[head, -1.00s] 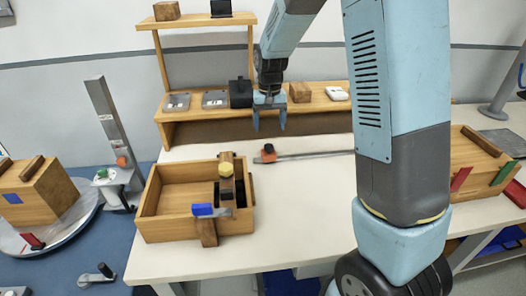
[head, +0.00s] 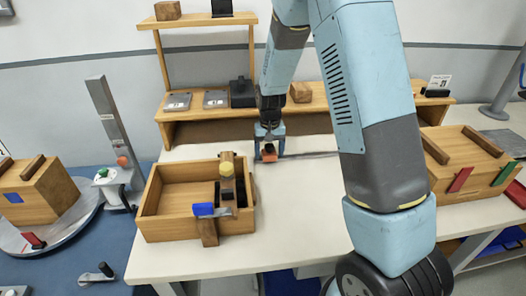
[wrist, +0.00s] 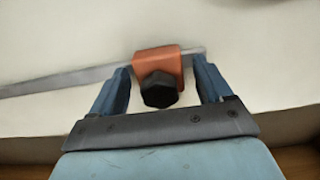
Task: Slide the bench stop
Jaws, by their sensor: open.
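The bench stop is an orange block (head: 269,155) with a black knob, set on a grey metal rail (head: 312,155) on the bench top. In the wrist view the orange block (wrist: 158,62) stands between the two blue fingers, with its black knob (wrist: 159,90) towards my palm. My gripper (head: 269,148) is open, with one finger on each side of the stop. In the wrist view my gripper (wrist: 163,85) shows a gap beside the block on both sides. The rail (wrist: 60,80) runs off to the left there. My arm hides part of the rail's right side in the head view.
A wooden box (head: 165,227) with a yellow knob and blue-tipped lever stands left of the stop. A wooden shelf (head: 200,127) runs behind it. Another wooden box (head: 450,190) with red and green tabs stands right of my arm. The bench front (head: 280,235) is clear.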

